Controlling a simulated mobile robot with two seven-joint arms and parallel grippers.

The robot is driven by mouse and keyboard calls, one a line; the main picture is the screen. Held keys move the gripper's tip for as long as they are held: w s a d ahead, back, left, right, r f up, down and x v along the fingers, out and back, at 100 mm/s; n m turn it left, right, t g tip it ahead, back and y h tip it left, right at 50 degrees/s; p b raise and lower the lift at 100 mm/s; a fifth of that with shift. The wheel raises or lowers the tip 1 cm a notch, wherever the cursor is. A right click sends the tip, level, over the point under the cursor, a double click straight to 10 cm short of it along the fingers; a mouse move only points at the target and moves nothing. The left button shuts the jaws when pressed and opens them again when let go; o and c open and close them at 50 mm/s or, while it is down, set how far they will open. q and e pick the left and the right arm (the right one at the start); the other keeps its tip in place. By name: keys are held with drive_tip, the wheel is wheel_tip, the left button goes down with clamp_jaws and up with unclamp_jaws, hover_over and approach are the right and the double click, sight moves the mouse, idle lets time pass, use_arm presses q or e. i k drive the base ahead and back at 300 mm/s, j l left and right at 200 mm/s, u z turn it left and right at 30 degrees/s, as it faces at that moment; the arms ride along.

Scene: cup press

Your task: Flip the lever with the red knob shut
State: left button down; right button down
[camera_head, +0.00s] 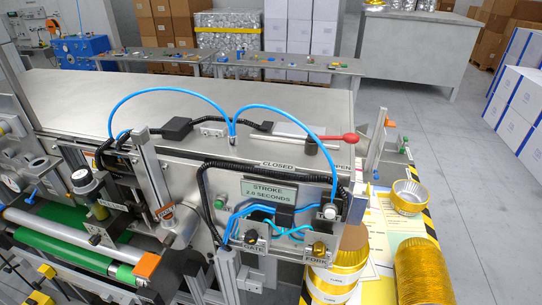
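The lever with the red knob (349,138) is mounted at the front right of the machine's flat metal top (190,95). Its dark pivot (311,146) sits left of the knob, and the red handle points right, on the side of the OPEN label (342,167). The CLOSED label (278,165) is on the front edge to the left, away from the knob. A light flat bar lies behind the pivot, running left. Neither of my grippers can be made out in this view, and nothing touches the knob.
Blue hoses (165,92) arch over the top on the lever's left side. Gold foil cups (420,270) stack at the lower right, beside a loose cup (408,197).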

sight(349, 138)
drive_tip(key=i+l, duration=0.55)
drive_tip(key=l, duration=0.2)
drive_tip(key=i+l+u, duration=0.1)
drive_tip(key=i+l, duration=0.2)
drive_tip(key=l, duration=0.1)
